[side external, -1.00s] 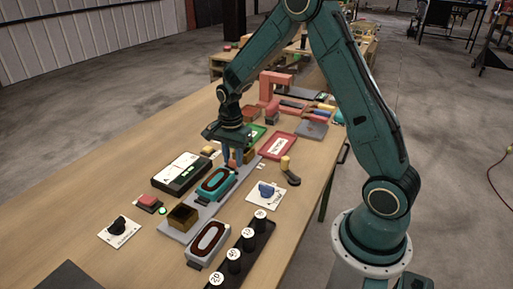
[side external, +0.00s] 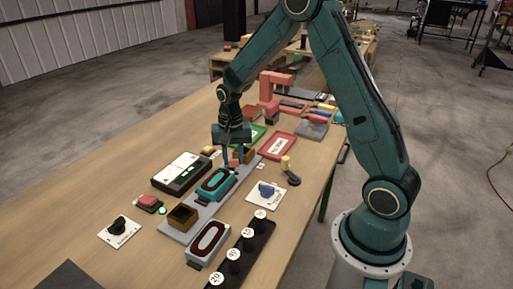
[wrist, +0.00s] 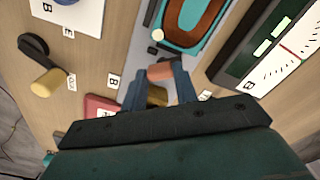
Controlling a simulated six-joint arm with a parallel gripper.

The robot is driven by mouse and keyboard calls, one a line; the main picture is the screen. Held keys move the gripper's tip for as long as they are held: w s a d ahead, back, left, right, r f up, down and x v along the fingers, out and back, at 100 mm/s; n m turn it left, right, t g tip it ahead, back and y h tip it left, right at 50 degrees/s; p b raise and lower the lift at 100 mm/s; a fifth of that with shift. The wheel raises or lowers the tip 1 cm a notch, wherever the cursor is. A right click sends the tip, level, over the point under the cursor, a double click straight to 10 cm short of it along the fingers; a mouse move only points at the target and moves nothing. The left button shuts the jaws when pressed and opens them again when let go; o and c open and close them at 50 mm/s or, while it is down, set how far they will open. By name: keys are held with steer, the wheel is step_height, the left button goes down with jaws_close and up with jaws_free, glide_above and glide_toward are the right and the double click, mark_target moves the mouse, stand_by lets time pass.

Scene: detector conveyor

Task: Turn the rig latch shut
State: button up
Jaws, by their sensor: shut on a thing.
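My gripper (side external: 231,160) points down at the far end of the teal rig unit (side external: 213,184), which has a dark red oval ring.
A black-and-white meter (side external: 181,172) lies left.

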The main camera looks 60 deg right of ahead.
steer(key=n, duration=0.5)
steer(key=shift+n, duration=0.3)
steer(key=n, duration=0.5)
steer(key=shift+w+d, duration=0.1)
steer(key=shift+w, duration=0.05)
steer(key=shift+n, duration=0.3)
steer(key=o, duration=1)
steer(key=shift+m, duration=0.4)
